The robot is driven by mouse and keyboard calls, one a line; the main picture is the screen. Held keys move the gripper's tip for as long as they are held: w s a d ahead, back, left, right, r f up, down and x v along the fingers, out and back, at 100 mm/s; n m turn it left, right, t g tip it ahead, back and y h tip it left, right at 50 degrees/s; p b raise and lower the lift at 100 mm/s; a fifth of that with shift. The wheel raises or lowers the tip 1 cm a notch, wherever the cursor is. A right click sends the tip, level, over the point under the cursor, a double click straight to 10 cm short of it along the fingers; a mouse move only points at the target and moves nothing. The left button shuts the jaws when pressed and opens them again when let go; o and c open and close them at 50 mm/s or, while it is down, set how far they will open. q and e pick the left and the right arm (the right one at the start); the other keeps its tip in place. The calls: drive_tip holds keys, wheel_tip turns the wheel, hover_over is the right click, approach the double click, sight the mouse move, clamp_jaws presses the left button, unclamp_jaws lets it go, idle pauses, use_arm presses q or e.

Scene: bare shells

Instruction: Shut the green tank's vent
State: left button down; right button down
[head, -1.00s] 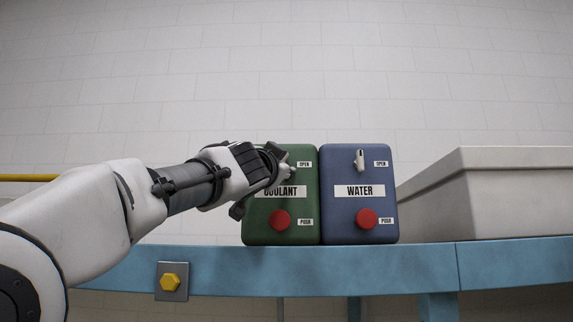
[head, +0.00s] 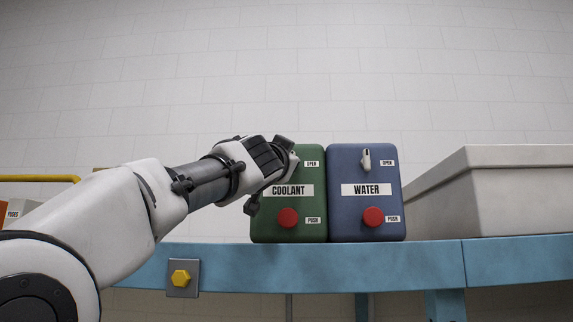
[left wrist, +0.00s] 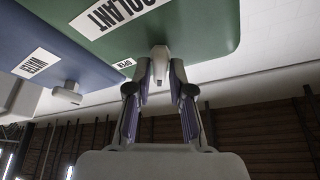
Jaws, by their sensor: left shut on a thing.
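The green tank (head: 315,200), labelled COOLANT, stands upright on a blue bench with a red PUSH button (head: 287,218) low on its front. Its pale vent handle (left wrist: 159,62) sits beside the OPEN label (left wrist: 125,63) in the left wrist view. My left gripper (head: 288,157) is at the tank's upper front and covers most of the handle in the head view. In the left wrist view my left gripper (left wrist: 160,80) has its two fingers closed on the handle from both sides. My right gripper is not in view.
A blue WATER tank (head: 350,218) with a similar handle (head: 366,160) stands directly right of the green one. A large grey bin (head: 520,195) is further right. The blue bench edge (head: 330,267) runs in front, with a yellow hex knob (head: 180,278) on a plate.

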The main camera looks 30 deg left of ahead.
use_arm(q)
drive_tip(key=n+y+b, duration=0.2)
drive_tip(key=n+b, duration=0.1)
drive_tip(key=n, duration=0.1)
drive_tip(key=shift+f, duration=0.15)
drive_tip(key=shift+n+y+b, duration=0.4)
drive_tip(key=shift+n+y, duration=0.2)
drive_tip(key=shift+n, duration=0.4)
drive_tip(key=shift+d+r+n+g+y, duration=0.15)
drive_tip(key=shift+n+g+y, duration=0.25)
drive_tip(key=shift+n+y, duration=0.7)
drive_tip(key=shift+r+n+h, duration=0.1)
drive_tip(key=shift+n+h, duration=0.2)
drive_tip(key=shift+n, duration=0.1)
